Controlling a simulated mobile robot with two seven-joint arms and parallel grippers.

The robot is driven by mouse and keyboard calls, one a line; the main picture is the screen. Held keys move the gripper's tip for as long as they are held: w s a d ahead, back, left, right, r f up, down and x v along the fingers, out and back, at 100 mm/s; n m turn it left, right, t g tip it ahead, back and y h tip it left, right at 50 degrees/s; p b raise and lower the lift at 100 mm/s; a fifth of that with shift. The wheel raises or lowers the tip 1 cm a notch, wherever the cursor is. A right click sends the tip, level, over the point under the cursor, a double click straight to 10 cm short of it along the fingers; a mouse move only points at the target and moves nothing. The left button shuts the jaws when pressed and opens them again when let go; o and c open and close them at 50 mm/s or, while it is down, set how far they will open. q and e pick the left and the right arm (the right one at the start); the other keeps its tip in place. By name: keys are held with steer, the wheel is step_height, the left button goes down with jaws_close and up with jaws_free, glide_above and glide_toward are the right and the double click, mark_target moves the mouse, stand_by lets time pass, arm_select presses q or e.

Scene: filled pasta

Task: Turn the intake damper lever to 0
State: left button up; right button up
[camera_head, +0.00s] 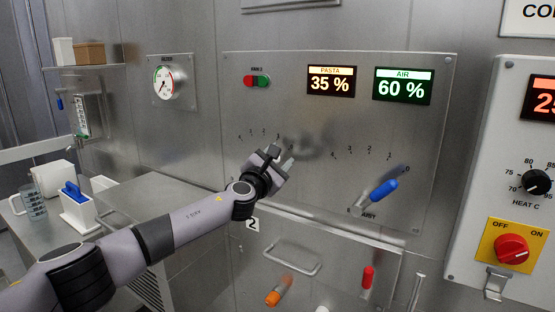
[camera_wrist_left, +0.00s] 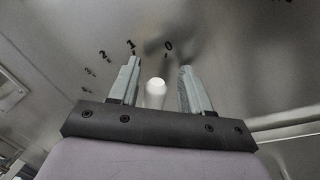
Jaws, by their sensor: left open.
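The intake damper lever shows in the left wrist view as a white rounded handle (camera_wrist_left: 155,92) between my left gripper's fingers, with a gap on each side. Behind it on the metal panel is a curved scale with 0 (camera_wrist_left: 168,46) just right of the handle's line and 1, 2 and more marks to the left. My left gripper (camera_head: 281,157) is open in front of the panel's left dial. In the head view it hides the lever and part of the scale; whether it touches the lever I cannot tell. My right gripper is not in view.
A blue-handled lever (camera_head: 383,190) with its own scale sits to the right on the panel. Above are the PASTA 35 % display (camera_head: 331,82) and AIR 60 % display (camera_head: 402,86). A drawer handle (camera_head: 292,258) and orange knob (camera_head: 279,290) are below. A steel counter (camera_head: 155,205) stands left.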

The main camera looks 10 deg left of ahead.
arm_select(q)
steer(key=r+p+v, duration=0.1)
steer(key=v, duration=0.6)
steer(key=shift+f, duration=0.5)
